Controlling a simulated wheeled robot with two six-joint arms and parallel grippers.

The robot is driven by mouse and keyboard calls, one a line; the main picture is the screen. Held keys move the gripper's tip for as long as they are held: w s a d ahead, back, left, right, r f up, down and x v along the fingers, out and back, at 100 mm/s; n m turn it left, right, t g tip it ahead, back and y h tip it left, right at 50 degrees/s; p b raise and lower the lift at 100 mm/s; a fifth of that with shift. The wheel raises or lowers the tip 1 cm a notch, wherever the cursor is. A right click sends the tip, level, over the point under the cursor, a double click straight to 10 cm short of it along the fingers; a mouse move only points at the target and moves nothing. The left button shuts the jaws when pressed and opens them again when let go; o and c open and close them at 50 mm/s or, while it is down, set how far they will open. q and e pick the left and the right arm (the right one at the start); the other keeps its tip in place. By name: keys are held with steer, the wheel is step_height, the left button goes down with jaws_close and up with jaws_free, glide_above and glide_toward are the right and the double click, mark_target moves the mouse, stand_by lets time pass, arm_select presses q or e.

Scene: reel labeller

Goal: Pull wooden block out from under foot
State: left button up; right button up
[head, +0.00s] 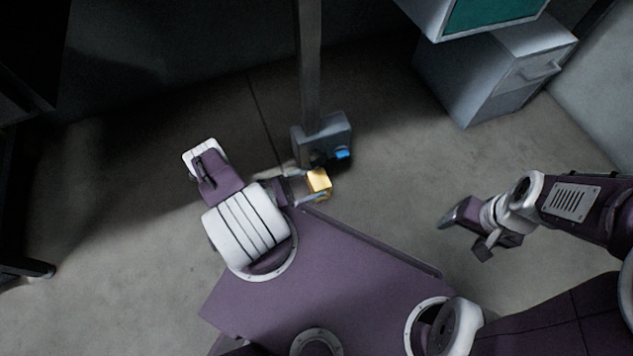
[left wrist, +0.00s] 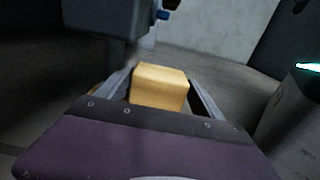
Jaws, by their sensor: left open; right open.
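The wooden block (head: 319,182) is a small yellow-tan cube beside the grey foot (head: 322,140) at the bottom of a post, on the near side of it in the head view. My left gripper (head: 314,188) is at the block with its fingers open around it. In the left wrist view the block (left wrist: 159,86) lies between the two open fingers (left wrist: 160,92), and the foot (left wrist: 106,20) is above and to the left. I cannot tell whether the block touches the floor or the foot. My right gripper (head: 463,229) is open and empty, off to the right.
The grey post (head: 308,70) rises from the foot, which has a blue knob (head: 342,154) on it. A grey drawer cabinet (head: 495,65) stands at the back right. Dark furniture legs (head: 30,268) are at the far left. The floor between the foot and the cabinet is clear.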

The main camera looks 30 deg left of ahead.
arm_select(q)
steer(key=shift+b+x, duration=0.3)
steer(key=shift+x, duration=0.95)
arm_select(e)
steer(key=shift+f, duration=0.55)
